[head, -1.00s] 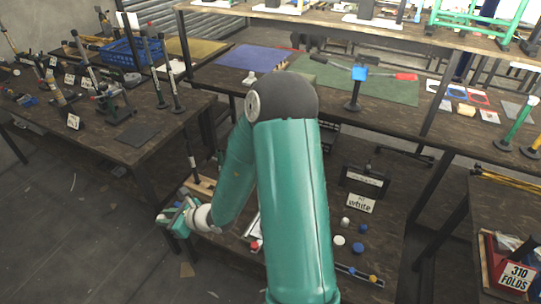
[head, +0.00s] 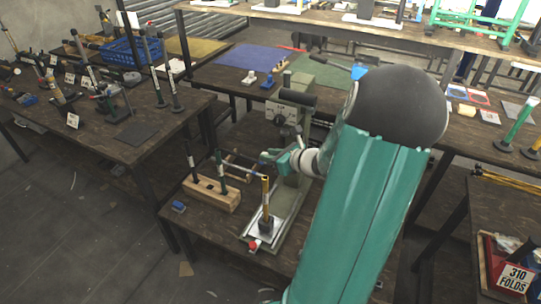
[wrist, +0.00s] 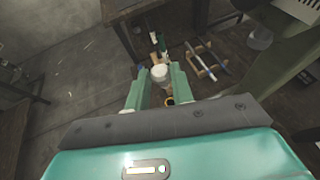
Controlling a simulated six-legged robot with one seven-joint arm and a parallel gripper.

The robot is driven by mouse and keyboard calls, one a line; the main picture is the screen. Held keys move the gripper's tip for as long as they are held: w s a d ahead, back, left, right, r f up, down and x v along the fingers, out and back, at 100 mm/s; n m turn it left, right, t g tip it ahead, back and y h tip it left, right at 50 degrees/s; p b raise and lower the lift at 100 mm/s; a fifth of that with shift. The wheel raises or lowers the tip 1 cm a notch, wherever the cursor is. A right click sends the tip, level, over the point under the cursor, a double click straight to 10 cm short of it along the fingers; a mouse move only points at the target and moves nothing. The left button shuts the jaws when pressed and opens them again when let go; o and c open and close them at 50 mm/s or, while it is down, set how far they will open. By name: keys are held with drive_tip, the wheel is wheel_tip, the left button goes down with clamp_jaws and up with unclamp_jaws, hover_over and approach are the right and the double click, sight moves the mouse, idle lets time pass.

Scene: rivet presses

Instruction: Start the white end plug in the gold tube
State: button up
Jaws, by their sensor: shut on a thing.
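The gold tube (head: 265,194) stands upright on the pale plate of a press, in the middle of the head view. My gripper (head: 271,160) is just above and beside its top end. In the wrist view my gripper's (wrist: 160,88) two teal fingers are closed on the white end plug (wrist: 160,74). A gold ring, seemingly the tube's open end (wrist: 170,101), shows between the fingers, close to the plug. The plug looks apart from the tube, but the exact gap and alignment cannot be told. The plug is not clear in the head view.
The green press (head: 290,205) rises right behind the tube. A red knob (head: 252,245) is at its front. A wooden block (head: 212,193) with upright dark and green rods stands to the left, with a small blue item (head: 178,207) beside it. Floor is open at left.

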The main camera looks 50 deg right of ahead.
drive_tip(key=shift+a, duration=0.1)
drive_tip(key=shift+f, duration=2.9)
drive_tip(key=shift+f, duration=1.15)
drive_tip(key=o, duration=1)
drive_tip(key=shift+o, duration=0.2)
drive_tip(key=v, duration=1.4)
drive_tip(key=shift+w+f, duration=0.1)
drive_tip(key=shift+f, duration=0.05)
